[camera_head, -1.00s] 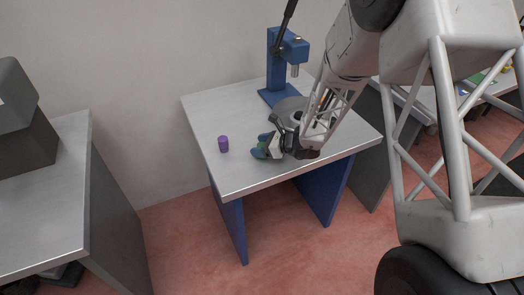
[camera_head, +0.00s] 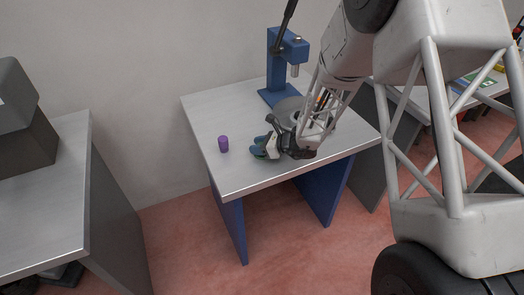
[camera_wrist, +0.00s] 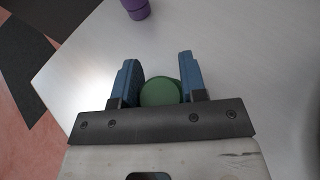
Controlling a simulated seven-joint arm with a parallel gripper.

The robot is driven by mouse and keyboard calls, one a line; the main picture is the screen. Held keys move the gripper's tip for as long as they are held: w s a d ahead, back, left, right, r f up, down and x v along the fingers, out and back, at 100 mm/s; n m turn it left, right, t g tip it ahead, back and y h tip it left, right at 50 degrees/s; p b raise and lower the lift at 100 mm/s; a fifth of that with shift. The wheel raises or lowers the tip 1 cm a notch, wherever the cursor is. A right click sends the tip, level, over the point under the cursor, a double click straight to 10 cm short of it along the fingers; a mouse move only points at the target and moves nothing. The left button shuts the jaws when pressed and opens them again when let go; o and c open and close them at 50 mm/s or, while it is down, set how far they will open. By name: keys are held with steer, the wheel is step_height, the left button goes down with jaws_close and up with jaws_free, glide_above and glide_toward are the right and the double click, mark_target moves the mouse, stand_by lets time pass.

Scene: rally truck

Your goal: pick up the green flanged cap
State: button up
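The green flanged cap (camera_wrist: 159,91) shows in the wrist view as a round green disc between my gripper's two blue fingers. Its near edge is hidden by the dark gripper plate. My gripper (camera_wrist: 158,58) is open, with one finger on each side of the cap; I cannot tell whether either finger touches it. In the head view my gripper (camera_head: 261,147) is low over the front part of the table, and the cap is mostly hidden by the fingers.
A purple cylinder (camera_head: 223,143) stands on the grey tabletop (camera_head: 208,112), left of my gripper. A blue press (camera_head: 275,68) stands at the back, with a round grey object (camera_head: 284,108) near it. Another table (camera_head: 50,205) is at left.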

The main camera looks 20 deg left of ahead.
steer(key=c, duration=0.3)
steer(key=shift+r, duration=0.15)
steer(key=shift+r, duration=1.7)
steer(key=s+d+r, duration=0.1)
steer(key=s+d, duration=0.8)
steer(key=s, duration=0.4)
steer(key=shift+r, duration=0.15)
steer(key=shift+d, duration=0.1)
